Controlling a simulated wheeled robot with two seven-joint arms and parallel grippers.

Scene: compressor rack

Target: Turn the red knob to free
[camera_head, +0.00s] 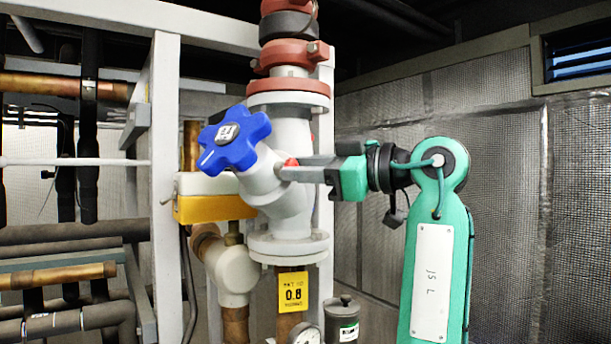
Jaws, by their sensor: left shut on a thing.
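The red knob (291,163) is a small red piece on the side of the white valve body (289,205), below and right of the blue star-shaped handwheel (234,141). My left gripper (287,171) reaches it from the right of the picture, with its grey fingers nearly level. The fingers are shut on the red knob and hide most of it, so its turn angle cannot be read. My right gripper is not in view.
A yellow and white box (209,207) sits left of the valve. Red pipe clamps (288,88) are above it; a yellow label (293,293) and a gauge (305,334) are below. A white frame post (165,170) stands left. Space between my arm and the mesh wall (440,98) looks clear.

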